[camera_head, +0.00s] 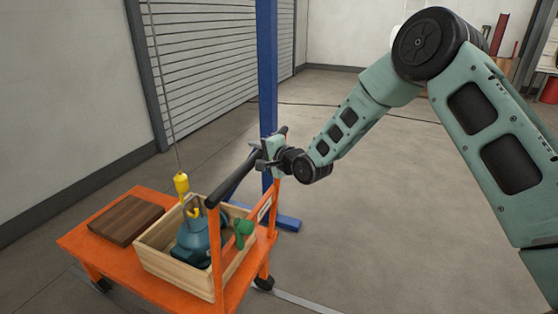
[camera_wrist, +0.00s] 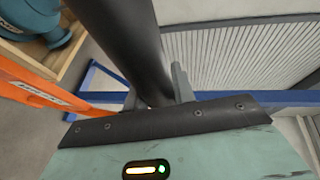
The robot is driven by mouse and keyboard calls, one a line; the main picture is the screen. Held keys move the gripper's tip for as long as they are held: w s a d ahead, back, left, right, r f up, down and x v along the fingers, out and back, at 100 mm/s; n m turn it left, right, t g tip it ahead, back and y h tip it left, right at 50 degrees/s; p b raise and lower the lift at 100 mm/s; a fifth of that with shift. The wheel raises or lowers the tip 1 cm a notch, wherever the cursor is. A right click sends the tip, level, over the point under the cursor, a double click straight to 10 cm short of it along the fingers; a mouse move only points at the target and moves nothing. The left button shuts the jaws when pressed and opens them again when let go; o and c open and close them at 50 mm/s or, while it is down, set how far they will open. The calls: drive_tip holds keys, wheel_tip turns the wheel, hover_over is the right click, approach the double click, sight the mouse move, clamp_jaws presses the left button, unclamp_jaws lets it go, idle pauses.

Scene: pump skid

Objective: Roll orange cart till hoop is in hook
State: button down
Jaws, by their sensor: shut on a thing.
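The orange cart (camera_head: 120,262) stands on the floor at the lower left of the head view. A wooden crate (camera_head: 178,277) on its deck holds a blue pump (camera_head: 192,245) with a metal hoop (camera_head: 193,203) on top. A yellow hook (camera_head: 182,184) hangs on a cable close to the hoop; I cannot tell whether the hoop sits in it. My gripper (camera_head: 262,160) is shut on the black handle bar of the cart. In the wrist view the dark bar (camera_wrist: 135,45) runs between the fingers, and the blue pump (camera_wrist: 35,18) shows at the upper left.
A brown wooden block (camera_head: 126,219) lies on the deck beside the crate. A blue post (camera_head: 267,75) with a floor foot stands just behind the handle. A roller shutter (camera_head: 215,55) and wall are at the left. Open floor (camera_head: 385,190) lies to the right.

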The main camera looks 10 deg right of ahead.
drive_tip(key=shift+w+a, duration=0.25)
drive_tip(key=shift+a, duration=0.2)
drive_tip(key=c, duration=1.2)
unclamp_jaws()
drive_tip(key=shift+o, duration=0.2)
drive_tip(key=b+v, duration=0.1)
drive_tip(key=v, duration=1.6)
drive_tip(key=shift+d+b, duration=0.15)
drive_tip(key=shift+b, duration=0.2)
drive_tip(key=shift+s+r, duration=0.1)
drive_tip(key=shift+s, duration=0.05)
